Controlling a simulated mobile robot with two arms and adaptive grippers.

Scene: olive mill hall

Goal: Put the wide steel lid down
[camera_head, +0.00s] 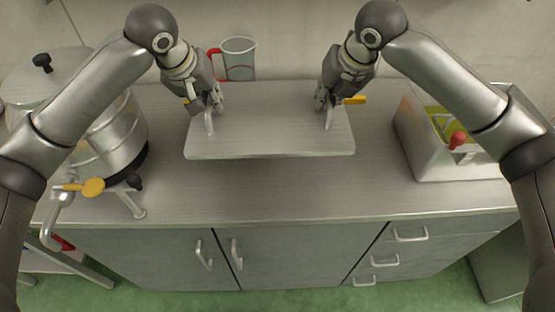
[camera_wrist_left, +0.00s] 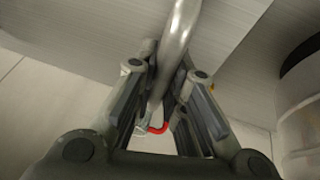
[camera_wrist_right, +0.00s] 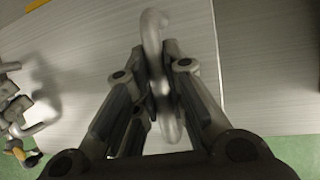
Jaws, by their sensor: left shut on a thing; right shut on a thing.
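The wide steel lid (camera_head: 270,133) is a flat rectangular plate with an upright bar handle near each end. It looks level and raised above the worktop, with a darker shadow below its front edge; the gap's size is hard to judge. My left gripper (camera_head: 207,104) is shut on the left handle (camera_wrist_left: 178,40), and my right gripper (camera_head: 328,104) is shut on the right handle (camera_wrist_right: 153,40). The lid's underside is hidden.
The steel worktop (camera_head: 270,190) is bare in front of the lid. A steel drum (camera_head: 115,140) with a yellow-handled tap (camera_head: 92,187) stands left. A steel bin (camera_head: 425,150) with yellow-green contents and a red knob (camera_head: 457,140) stands right. A red-handled jug (camera_head: 239,60) stands behind.

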